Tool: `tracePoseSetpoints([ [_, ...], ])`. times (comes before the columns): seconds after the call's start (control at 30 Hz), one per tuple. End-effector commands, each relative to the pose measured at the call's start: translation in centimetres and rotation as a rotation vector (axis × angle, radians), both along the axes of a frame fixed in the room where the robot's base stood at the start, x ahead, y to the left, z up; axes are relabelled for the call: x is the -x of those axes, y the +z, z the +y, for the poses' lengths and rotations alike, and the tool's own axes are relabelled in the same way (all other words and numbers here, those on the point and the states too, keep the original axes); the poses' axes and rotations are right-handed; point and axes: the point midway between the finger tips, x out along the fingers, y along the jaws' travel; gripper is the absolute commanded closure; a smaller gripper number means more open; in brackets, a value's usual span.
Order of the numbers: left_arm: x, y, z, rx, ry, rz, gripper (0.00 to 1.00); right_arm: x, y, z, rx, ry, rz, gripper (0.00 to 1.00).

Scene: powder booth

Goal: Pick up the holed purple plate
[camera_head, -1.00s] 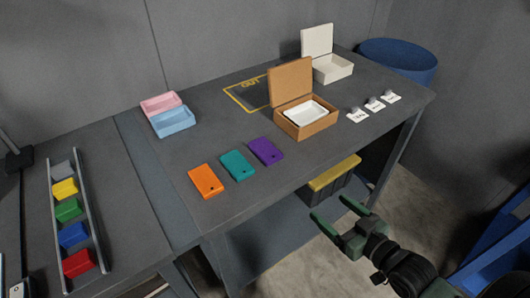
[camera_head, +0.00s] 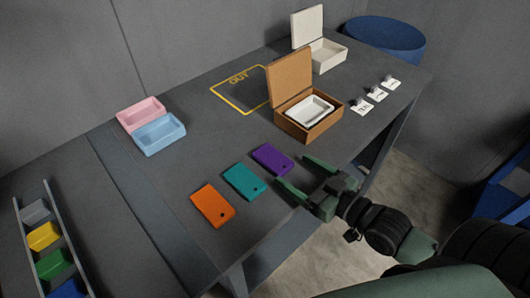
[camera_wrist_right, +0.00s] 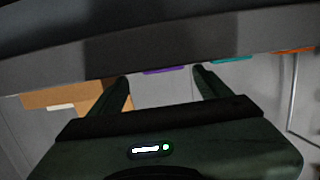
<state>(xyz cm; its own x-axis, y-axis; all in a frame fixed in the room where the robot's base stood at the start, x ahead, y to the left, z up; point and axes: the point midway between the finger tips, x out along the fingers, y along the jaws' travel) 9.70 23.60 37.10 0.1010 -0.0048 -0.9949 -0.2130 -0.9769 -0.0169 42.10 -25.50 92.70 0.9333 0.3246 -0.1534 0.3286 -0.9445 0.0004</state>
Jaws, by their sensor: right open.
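The holed purple plate (camera_head: 272,159) lies flat on the grey table near its front edge, with a small dark hole toward its lower right end. In the right wrist view only a thin purple strip of the plate (camera_wrist_right: 164,70) shows, between the fingers. My right gripper (camera_head: 297,173) is open and empty at the table's front edge, just to the right of the plate and apart from it. Its fingers also show spread in the right wrist view (camera_wrist_right: 162,82). My left gripper is not in view.
A teal plate (camera_head: 244,182) and an orange plate (camera_head: 212,205) lie left of the purple one. A brown open box (camera_head: 309,127) with a white tray stands behind my right gripper. Pink (camera_head: 141,112) and blue (camera_head: 159,134) bins stand farther left. The table between is clear.

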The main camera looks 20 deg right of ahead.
Motion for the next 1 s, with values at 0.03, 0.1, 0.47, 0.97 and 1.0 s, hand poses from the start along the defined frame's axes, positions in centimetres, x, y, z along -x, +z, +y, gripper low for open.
tracePoseSetpoints([
  [0.03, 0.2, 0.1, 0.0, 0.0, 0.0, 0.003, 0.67, -0.6, 0.1, 0.2, -0.001, 0.0, -0.004, 0.22],
  [0.1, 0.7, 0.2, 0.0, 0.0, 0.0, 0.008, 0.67, -1.3, 0.0, 0.4, -0.001, -0.001, -0.005, 0.22],
  [0.47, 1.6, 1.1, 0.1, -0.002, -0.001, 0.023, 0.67, -4.7, -0.3, 2.3, -0.004, 0.0, -0.005, 0.22],
  [0.97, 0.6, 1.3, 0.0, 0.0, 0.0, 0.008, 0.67, -6.4, -1.0, 2.9, 0.0, 0.001, -0.001, 0.41],
  [1.0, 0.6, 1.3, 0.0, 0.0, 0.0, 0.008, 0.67, -6.4, -1.0, 2.9, 0.0, 0.001, -0.001, 0.52],
])
